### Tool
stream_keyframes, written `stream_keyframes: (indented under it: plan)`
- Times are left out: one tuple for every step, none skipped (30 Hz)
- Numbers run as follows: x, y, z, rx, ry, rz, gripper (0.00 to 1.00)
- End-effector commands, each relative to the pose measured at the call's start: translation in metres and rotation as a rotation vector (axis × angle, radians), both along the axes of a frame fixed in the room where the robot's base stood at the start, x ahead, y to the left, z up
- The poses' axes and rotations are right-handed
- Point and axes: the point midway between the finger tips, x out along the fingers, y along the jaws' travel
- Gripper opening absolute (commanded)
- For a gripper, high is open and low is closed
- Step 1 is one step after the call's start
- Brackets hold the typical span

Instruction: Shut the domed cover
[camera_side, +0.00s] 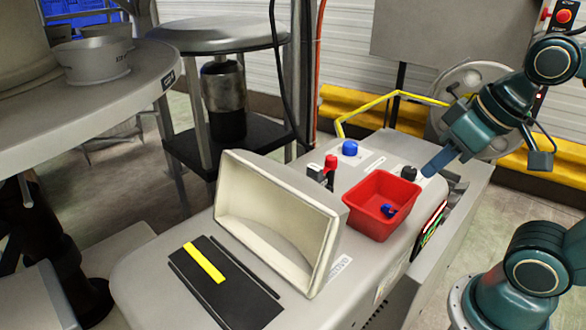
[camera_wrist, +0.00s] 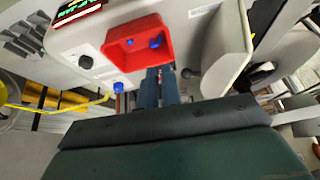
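The domed cover (camera_side: 280,222) is a beige, box-like hood on the grey machine. It stands tipped up, with its hollow inside facing the front left of the side view. A black plate with a yellow strip (camera_side: 204,262) lies uncovered in front of it. The pale curved back of the cover also shows at the right of the wrist view (camera_wrist: 226,66). My gripper (camera_side: 437,163) is at the right in the side view, above the machine's far end and apart from the cover. Its blue fingers (camera_wrist: 158,88) point ahead in the wrist view, close together; nothing is clearly held.
A red bin (camera_side: 382,204) with small blue pieces sits between my gripper and the cover. A red-topped lever (camera_side: 330,170), a blue button (camera_side: 349,148) and a black knob (camera_side: 408,173) stand up nearby. A round table (camera_side: 130,95) with bowls is at the left.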

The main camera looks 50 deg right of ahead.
Motion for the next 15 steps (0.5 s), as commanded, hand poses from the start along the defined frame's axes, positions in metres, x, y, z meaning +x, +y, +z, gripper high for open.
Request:
stream_keyframes:
  plan:
    - [0.003, 0.001, 0.000, 0.018, 0.009, -0.022, 0.00]
    - [0.004, 0.002, 0.001, 0.032, 0.014, -0.040, 0.00]
    - [0.006, 0.003, 0.002, 0.051, 0.022, -0.063, 0.00]
    - [0.009, 0.005, 0.002, 0.069, 0.029, -0.083, 0.00]
    - [0.011, 0.006, 0.003, 0.087, 0.036, -0.105, 0.00]
    - [0.014, 0.008, 0.004, 0.113, 0.047, -0.137, 0.00]
    - [0.016, 0.009, 0.004, 0.134, 0.056, -0.164, 0.00]
    - [0.019, 0.011, 0.005, 0.154, 0.066, -0.189, 0.00]
    - [0.022, 0.012, 0.006, 0.183, 0.079, -0.226, 0.00]
    - [0.025, 0.013, 0.006, 0.205, 0.090, -0.254, 0.00]
    - [0.027, 0.015, 0.007, 0.226, 0.100, -0.282, 0.00]
    - [0.031, 0.016, 0.008, 0.255, 0.114, -0.321, 0.00]
    - [0.034, 0.017, 0.008, 0.277, 0.126, -0.348, 0.00]
    - [0.036, 0.018, 0.009, 0.297, 0.137, -0.378, 0.00]
    - [0.040, 0.019, 0.009, 0.324, 0.153, -0.416, 0.00]
